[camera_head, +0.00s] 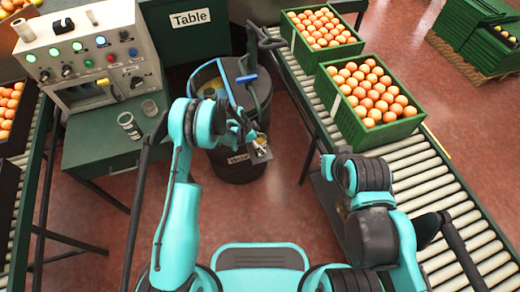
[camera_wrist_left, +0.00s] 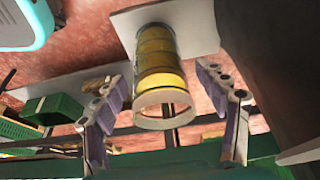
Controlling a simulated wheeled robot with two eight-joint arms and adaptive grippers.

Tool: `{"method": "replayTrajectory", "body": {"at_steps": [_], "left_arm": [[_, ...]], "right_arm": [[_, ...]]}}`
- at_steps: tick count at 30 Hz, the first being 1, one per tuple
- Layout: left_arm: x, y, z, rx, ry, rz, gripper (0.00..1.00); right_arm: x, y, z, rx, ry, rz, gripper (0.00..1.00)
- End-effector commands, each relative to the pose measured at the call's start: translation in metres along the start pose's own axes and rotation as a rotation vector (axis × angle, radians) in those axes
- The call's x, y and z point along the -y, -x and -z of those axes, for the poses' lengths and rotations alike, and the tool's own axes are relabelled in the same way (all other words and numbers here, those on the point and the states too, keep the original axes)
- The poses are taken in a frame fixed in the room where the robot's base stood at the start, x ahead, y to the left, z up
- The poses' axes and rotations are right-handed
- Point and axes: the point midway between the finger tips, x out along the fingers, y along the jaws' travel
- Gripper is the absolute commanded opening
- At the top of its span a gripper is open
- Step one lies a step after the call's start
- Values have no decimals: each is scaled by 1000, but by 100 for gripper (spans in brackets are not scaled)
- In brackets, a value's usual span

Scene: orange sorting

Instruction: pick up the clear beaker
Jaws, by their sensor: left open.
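Two small see-through beakers stand on the green table at the left in the head view: a clear beaker (camera_head: 128,124) nearer the front and a greyish one (camera_head: 150,108) behind it to the right. My left gripper (camera_head: 258,149) is right of both, above the right edge of a dark barrel. In the left wrist view my left gripper (camera_wrist_left: 163,88) has its fingers spread. A yellow-banded cylinder (camera_wrist_left: 160,70) with a pale end ring shows between them, with gaps on both sides. I cannot tell whether it is part of my gripper. My right gripper is not visible.
The control panel (camera_head: 80,52) stands behind the beakers. The barrel (camera_head: 232,168) stands between the table (camera_head: 95,150) and the right roller conveyor (camera_head: 425,170), which carries orange-filled green crates (camera_head: 375,134). Stacked green crates (camera_head: 490,50) are at the far right.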

Motion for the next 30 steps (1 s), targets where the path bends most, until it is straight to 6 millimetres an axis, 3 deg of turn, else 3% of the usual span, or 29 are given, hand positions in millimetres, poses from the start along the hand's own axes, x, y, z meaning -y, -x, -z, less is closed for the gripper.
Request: {"method": "replayTrajectory", "body": {"at_steps": [3,9,16,18,30], "left_arm": [[0,-15,-1,0,0,0,73],[0,-13,0,0,0,0,73],[0,-13,0,0,1,1,12],[0,-13,0,-1,1,1,4],[0,-2,5,-1,1,1,4]], "right_arm": [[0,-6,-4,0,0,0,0],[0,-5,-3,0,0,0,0],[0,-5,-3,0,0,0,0],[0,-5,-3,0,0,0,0],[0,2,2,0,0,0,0]]}}
